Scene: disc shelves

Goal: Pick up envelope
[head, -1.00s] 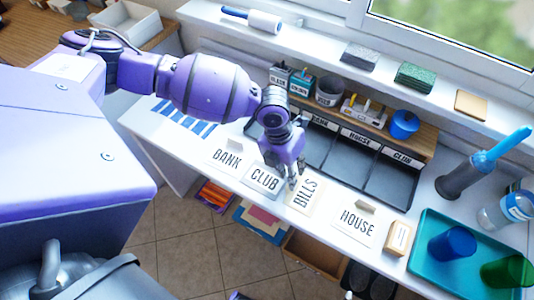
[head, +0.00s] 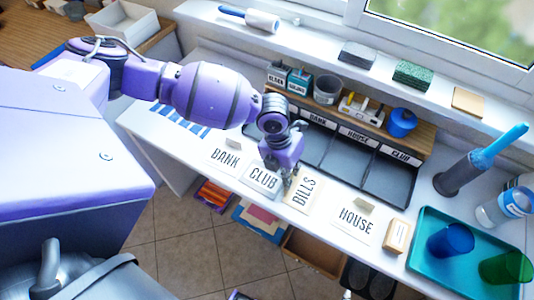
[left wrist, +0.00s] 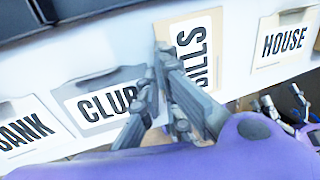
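Labelled envelopes lie in a row on the white desk. They are BANK (head: 226,157), CLUB (head: 262,179), BILLS (head: 304,190) and HOUSE (head: 354,222). My left gripper (head: 288,180) is low over the desk, between CLUB and BILLS. One finger overlaps the right edge of CLUB (left wrist: 100,100) and the other covers part of BILLS (left wrist: 193,45). Contact with either envelope cannot be told. BANK (left wrist: 25,130) and HOUSE (left wrist: 285,42) also show there. Grey and purple parts, possibly my right gripper (left wrist: 283,102), show at lower right.
A dark sorter (head: 340,160) with labelled compartments stands behind the envelopes. A small tan block (head: 397,237) and a teal tray (head: 425,268) with blue and green cups are to the right.

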